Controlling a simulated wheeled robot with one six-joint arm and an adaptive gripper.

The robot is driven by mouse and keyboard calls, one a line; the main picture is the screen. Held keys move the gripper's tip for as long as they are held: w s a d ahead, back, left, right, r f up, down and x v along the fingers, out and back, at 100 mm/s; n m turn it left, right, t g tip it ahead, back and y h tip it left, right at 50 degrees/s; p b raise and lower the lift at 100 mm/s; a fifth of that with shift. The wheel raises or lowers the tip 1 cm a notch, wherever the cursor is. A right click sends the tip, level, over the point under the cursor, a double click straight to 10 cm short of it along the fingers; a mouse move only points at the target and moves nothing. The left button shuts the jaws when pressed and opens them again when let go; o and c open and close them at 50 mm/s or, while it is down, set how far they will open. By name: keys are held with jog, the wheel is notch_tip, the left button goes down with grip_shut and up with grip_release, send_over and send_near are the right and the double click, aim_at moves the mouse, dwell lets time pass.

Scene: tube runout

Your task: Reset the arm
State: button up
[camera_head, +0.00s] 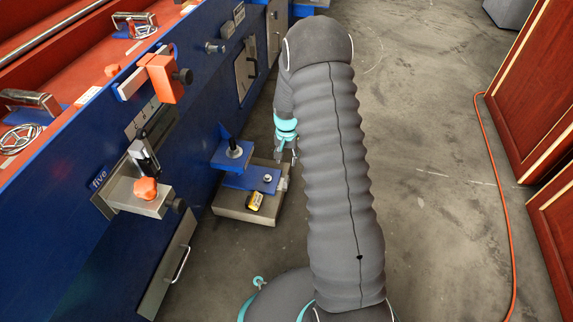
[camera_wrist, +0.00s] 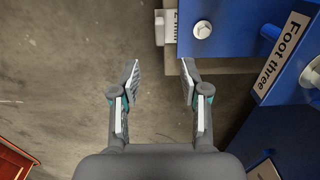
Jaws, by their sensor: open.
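My gripper (camera_wrist: 160,85) is open in the wrist view, its two fingers apart with only bare floor between them. In the head view my gripper (camera_head: 286,152) is small and partly hidden beside my arm, low and pointing down. My arm stretches forward across the middle of the head view in a grey ribbed cover. The gripper is close to the right side of a blue machine foot (camera_head: 249,180) on a grey plate, apart from it as far as I can tell.
A long blue machine (camera_head: 60,240) with orange clamps and a steel bracket (camera_head: 140,193) fills the left. The wrist view shows a "Foot three" label (camera_wrist: 283,57) on blue metal at right. Red cabinets (camera_head: 530,90) and an orange cable (camera_head: 497,180) are at right. Floor between is clear.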

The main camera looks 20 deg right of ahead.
jog(key=shift+r, duration=0.2)
jog(key=s+a+n+g, duration=0.1)
jog(key=s+n+g, duration=0.1)
jog(key=s, duration=0.4)
jog(key=s+a+r+n+t+p, duration=0.1)
jog(key=s+a+r+t+p, duration=0.1)
jog(key=s+r, duration=0.6)
jog(key=s+a+r+n+t+p, duration=0.2)
jog(key=s+r, duration=0.7)
jog(key=r, duration=1.3)
jog(key=s+a+r+n+t+p, duration=0.1)
jog(key=s+a+r+t+p, duration=0.2)
jog(key=s+r, duration=0.6)
notch_tip(320, 180, up, 6)
jog(key=a+p, duration=0.2)
jog(key=p, duration=0.1)
jog(key=shift+a+n+t+p, duration=0.3)
jog(key=shift+a+n+p, duration=0.05)
jog(key=shift+n, duration=0.05)
jog(key=shift+a+r, duration=0.1)
jog(key=shift+a, duration=0.05)
